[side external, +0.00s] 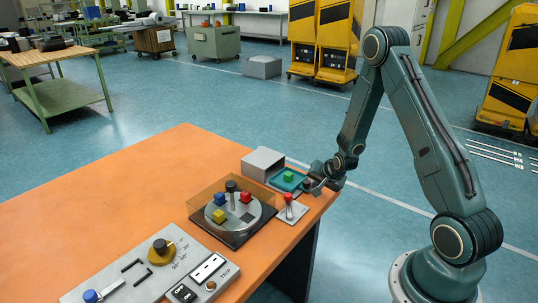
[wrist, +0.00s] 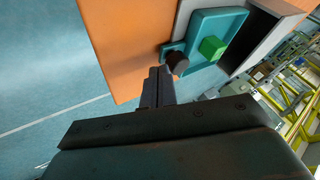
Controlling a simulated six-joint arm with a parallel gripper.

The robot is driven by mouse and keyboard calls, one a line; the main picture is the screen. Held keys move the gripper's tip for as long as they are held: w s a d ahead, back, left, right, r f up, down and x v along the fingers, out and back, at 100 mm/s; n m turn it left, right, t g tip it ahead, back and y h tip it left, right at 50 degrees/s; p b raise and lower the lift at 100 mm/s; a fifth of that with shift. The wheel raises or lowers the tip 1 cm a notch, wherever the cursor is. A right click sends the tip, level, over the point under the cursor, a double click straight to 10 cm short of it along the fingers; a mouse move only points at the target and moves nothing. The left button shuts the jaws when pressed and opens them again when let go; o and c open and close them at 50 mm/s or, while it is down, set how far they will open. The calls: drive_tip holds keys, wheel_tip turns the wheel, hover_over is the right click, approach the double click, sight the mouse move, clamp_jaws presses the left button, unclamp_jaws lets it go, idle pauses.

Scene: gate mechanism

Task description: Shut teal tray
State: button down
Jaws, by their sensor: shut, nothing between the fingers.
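The teal tray (side external: 288,180) sticks out of a grey housing (side external: 263,161) at the back right of the orange table. A green cube (side external: 289,176) lies in it. In the wrist view the tray (wrist: 207,33) is drawn out of the dark opening of the housing (wrist: 287,8), with the green cube (wrist: 212,47) inside. A dark round knob (wrist: 177,62) is on the tray's front. My gripper (side external: 313,184) is at the tray's front end; it is shut and empty. In the wrist view its fingertips (wrist: 158,72) are just beside the knob; I cannot tell whether they touch it.
A turntable (side external: 233,214) with red, blue and yellow cubes and an amber clear guard stands left of the tray. A red-knobbed lever (side external: 289,208) stands close in front of the tray. A control panel (side external: 150,275) lies at the table's front. The table's left part is clear.

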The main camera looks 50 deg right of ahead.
sight(288, 173)
drive_tip(key=w, duration=1.2)
drive_tip(key=shift+w, duration=0.15)
drive_tip(key=shift+w+r, duration=0.1)
drive_tip(key=shift+s+d, duration=0.1)
drive_tip(key=shift+s, duration=0.55)
drive_tip(key=s, duration=0.3)
drive_tip(key=shift+s+d, duration=0.1)
drive_tip(key=shift+d, duration=0.15)
drive_tip(key=v, duration=1)
drive_tip(key=shift+a, duration=0.1)
